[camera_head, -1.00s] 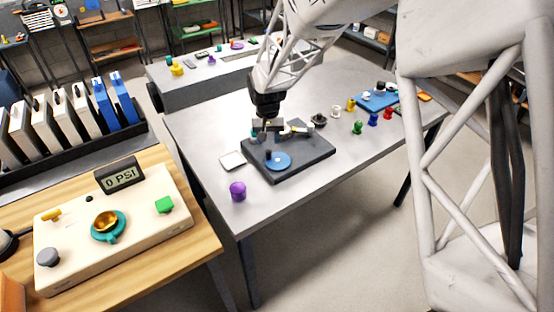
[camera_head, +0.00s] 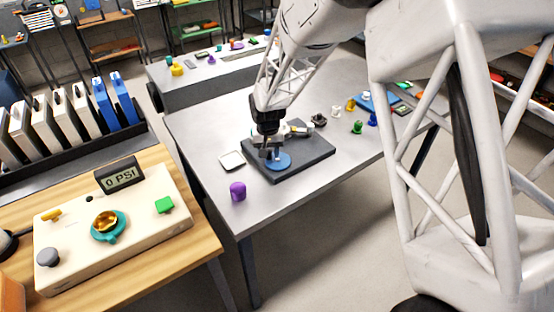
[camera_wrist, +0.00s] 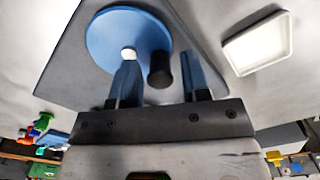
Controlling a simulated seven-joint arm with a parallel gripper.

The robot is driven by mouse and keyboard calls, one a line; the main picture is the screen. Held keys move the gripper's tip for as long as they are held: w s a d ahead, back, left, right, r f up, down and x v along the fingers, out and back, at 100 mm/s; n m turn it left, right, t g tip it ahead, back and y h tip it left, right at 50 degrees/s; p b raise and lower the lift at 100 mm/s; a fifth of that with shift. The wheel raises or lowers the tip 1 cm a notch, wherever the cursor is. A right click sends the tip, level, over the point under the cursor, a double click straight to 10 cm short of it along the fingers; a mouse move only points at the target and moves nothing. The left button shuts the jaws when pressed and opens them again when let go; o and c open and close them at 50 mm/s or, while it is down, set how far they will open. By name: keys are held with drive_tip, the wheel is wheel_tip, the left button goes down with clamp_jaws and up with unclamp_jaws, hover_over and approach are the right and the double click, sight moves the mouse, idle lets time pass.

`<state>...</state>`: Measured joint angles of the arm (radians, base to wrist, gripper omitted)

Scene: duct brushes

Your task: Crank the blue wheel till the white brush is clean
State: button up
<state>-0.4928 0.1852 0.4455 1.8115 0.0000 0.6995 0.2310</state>
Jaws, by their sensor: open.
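The blue wheel (camera_head: 284,162) lies flat on a dark board on the grey table. In the wrist view the blue wheel (camera_wrist: 115,32) has a white centre and an upright black crank knob (camera_wrist: 160,72) near its rim. My gripper (camera_head: 271,151) is over the wheel, fingers pointing down. In the wrist view my gripper (camera_wrist: 159,56) is open, with the black knob between its two blue-grey fingers and a gap on both sides. A whitish part (camera_head: 299,131) lies at the back of the board, partly hidden; I cannot tell whether it is the white brush.
The dark board (camera_head: 312,158) is bare to the right of the wheel. A white square tray (camera_head: 232,160) and a purple piece (camera_head: 238,191) lie to its left. Several small coloured pieces, including a green one (camera_head: 357,127), stand to the right. The table's front is clear.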

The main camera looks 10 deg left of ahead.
sight(273, 166)
drive_tip(key=c, duration=0.6)
drive_tip(key=shift+s+d, duration=0.15)
drive_tip(key=shift+s, duration=0.5)
drive_tip(key=shift+s, duration=0.1)
drive_tip(key=shift+s+d, duration=0.4)
drive_tip(key=shift+s, duration=0.05)
drive_tip(key=shift+s+d, duration=0.3)
drive_tip(key=shift+d, duration=0.25)
